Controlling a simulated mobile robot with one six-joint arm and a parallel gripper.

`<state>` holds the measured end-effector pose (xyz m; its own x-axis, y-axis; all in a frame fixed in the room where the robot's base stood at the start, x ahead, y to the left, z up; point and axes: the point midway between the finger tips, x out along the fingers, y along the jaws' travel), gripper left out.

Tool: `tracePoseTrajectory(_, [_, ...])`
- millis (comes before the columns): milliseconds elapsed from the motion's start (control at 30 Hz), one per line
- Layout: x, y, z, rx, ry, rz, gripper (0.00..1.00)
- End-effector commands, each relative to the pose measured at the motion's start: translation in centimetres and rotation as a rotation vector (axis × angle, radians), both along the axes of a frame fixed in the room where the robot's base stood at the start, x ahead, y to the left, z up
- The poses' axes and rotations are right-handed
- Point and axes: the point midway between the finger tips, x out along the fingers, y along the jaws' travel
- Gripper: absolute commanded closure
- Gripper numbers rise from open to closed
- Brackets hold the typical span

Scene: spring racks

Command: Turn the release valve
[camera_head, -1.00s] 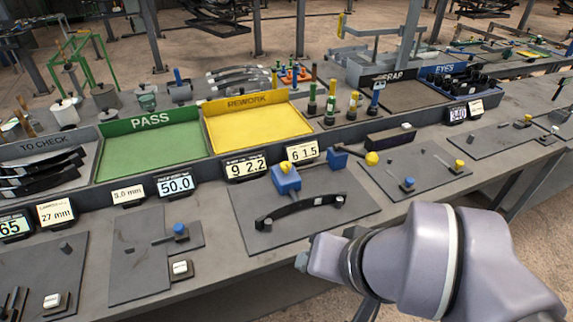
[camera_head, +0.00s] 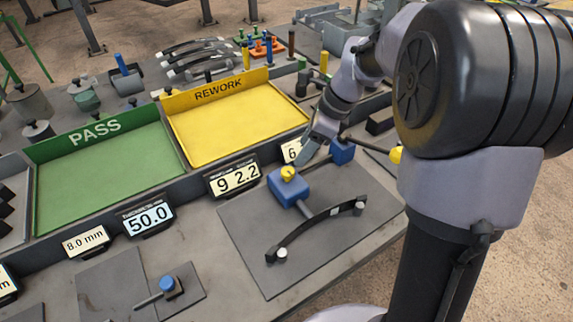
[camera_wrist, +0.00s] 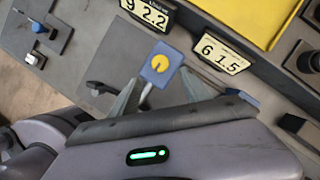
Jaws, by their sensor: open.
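A round yellow knob (camera_head: 288,173) with a dark mark sits on a blue block (camera_head: 287,190) on the grey plate; I take it as the release valve. In the wrist view, the yellow knob (camera_wrist: 159,63) on its blue block (camera_wrist: 152,75) lies between and beyond my fingertips. My gripper (camera_head: 310,150) is open and empty, just above and right of the knob in the head view. In the wrist view its two fingers (camera_wrist: 162,80) are spread either side of the block. I cannot tell the exact gap in height.
A dark curved leaf spring (camera_head: 315,225) lies before the blue block. A second blue block (camera_head: 342,153) with a yellow-balled lever (camera_head: 396,155) stands right. Number displays (camera_head: 234,178) and the yellow REWORK tray (camera_head: 235,132) lie behind. The green PASS tray (camera_head: 105,175) is left.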

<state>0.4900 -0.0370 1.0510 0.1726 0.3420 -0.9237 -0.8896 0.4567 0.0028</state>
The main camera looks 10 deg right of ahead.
Motion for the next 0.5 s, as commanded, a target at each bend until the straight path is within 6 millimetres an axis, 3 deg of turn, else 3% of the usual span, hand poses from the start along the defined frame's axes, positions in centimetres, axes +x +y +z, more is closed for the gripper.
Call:
tracePoseTrajectory(33, [0.2,0.6,-2.1,-0.001,0.001,0.004,0.45])
tracePoseTrajectory(200, [1.0,2.1,-6.2,0.0,0.002,0.003,0.45])
tracePoseTrajectory(333, [1.4,2.9,-7.9,-0.002,-0.001,0.004,0.45])
tracePoseTrajectory(500, [1.6,3.2,-8.5,-0.001,-0.001,0.003,0.45])
